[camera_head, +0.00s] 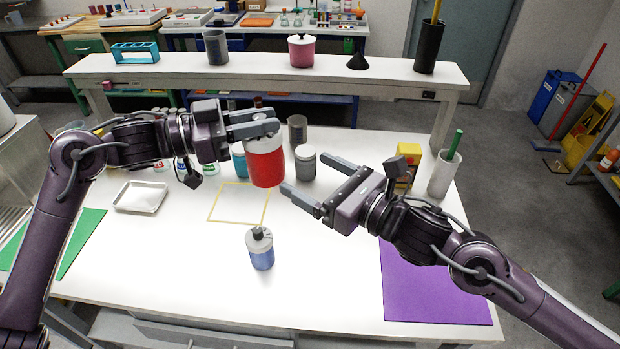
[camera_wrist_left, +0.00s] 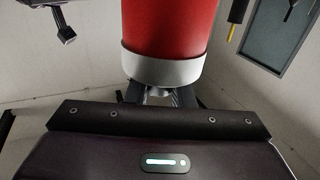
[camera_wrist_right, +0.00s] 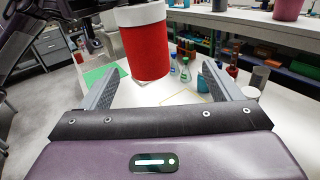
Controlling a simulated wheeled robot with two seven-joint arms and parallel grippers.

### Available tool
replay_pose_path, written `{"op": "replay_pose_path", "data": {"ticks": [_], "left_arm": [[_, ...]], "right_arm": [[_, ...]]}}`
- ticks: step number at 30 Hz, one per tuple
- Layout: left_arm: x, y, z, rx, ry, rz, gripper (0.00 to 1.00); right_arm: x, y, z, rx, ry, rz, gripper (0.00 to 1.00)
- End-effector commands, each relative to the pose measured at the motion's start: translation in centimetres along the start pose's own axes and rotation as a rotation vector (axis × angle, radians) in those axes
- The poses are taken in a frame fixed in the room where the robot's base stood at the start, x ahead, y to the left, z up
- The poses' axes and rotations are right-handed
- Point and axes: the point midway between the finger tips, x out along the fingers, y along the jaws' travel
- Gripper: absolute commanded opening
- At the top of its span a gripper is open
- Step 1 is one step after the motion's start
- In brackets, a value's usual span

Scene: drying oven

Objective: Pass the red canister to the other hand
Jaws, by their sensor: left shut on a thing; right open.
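The red canister (camera_head: 265,165) is a red cylinder with a white band at its top, held in the air above the white table. My left gripper (camera_head: 258,126) is shut on it near the white band. The canister also fills the top of the left wrist view (camera_wrist_left: 170,30). My right gripper (camera_head: 305,180) is open, just right of and slightly below the canister. In the right wrist view the canister (camera_wrist_right: 146,50) shows beyond and between the open fingers; I cannot tell how far in it is.
A blue bottle (camera_head: 260,250) stands on the table below the canister. A grey jar (camera_head: 305,163), a yellow box (camera_head: 408,165) and a white cup (camera_head: 443,175) stand behind. A metal tray (camera_head: 140,197) lies left, a purple mat (camera_head: 430,285) right.

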Motion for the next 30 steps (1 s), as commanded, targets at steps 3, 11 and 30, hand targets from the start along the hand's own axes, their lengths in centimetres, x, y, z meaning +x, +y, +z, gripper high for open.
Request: {"op": "replay_pose_path", "data": {"ticks": [3,11,30], "left_arm": [[0.0,0.0,-0.1,0.001,0.001,0.000,0.00],[0.0,0.0,-0.1,0.001,0.001,0.000,0.00],[0.0,0.0,-0.1,0.001,0.001,0.000,0.00]], "right_arm": [[-0.1,1.5,0.5,-0.031,-0.015,0.037,0.84],[2.7,2.0,0.9,-0.036,-0.023,0.046,0.84],[11.7,2.3,0.8,-0.036,-0.017,0.043,0.84]]}}
